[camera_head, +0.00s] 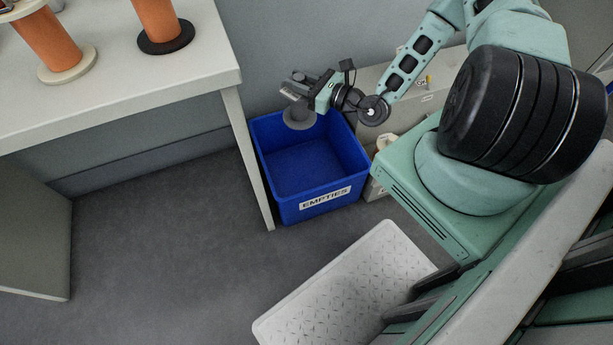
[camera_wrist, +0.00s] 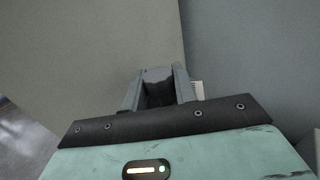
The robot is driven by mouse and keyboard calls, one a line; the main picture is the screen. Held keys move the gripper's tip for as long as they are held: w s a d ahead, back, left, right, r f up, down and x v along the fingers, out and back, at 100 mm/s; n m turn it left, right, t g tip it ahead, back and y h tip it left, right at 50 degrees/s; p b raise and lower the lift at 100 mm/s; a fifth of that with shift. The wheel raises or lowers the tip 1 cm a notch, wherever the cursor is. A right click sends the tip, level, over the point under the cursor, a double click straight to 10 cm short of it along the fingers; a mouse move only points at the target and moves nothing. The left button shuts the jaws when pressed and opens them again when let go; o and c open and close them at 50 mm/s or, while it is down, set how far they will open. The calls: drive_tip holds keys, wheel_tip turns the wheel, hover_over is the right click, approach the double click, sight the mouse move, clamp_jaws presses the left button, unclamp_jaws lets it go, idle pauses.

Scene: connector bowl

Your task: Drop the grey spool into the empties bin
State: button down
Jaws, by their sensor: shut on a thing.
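The grey spool (camera_head: 299,117) hangs from my gripper (camera_head: 296,90) above the back left part of the blue empties bin. My gripper is shut on the spool; in the wrist view the grey spool (camera_wrist: 158,88) shows between the two fingers (camera_wrist: 158,90). The blue empties bin (camera_head: 286,206) stands on the floor and carries a white label reading EMPTIES. Its visible inside floor looks bare; the part behind the spool is hidden.
A pale table (camera_head: 120,88) stands left of the bin, its leg (camera_head: 250,160) close to the bin's side. An orange spool with a cream flange (camera_head: 68,64) and one with a black flange (camera_head: 166,37) stand on it. Grey boxes (camera_head: 430,85) are right of the bin.

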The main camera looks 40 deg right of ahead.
drive_tip(key=w+d+f+n+g+y+b, duration=0.1)
drive_tip(key=w+d+f+y+b, duration=0.1)
drive_tip(key=f+b, duration=0.8)
drive_tip(key=w+d+f+n+g+y+b, duration=0.2)
drive_tip(key=f+b, duration=0.8)
drive_tip(key=b, duration=0.1)
drive_tip(key=shift+w+n+y, duration=0.25)
drive_tip(key=shift+n+y, duration=0.05)
drive_tip(key=shift+d+r, duration=0.1)
drive_tip(key=c, duration=1)
unclamp_jaws()
drive_tip(key=shift+c, duration=0.2)
drive_tip(key=p+v, duration=0.5)
drive_tip(key=v, duration=1.2)
drive_tip(key=shift+s+d+p, duration=0.15)
drive_tip(key=shift+d+p, duration=0.05)
drive_tip(key=shift+p, duration=0.1)
drive_tip(key=shift+a, duration=0.1)
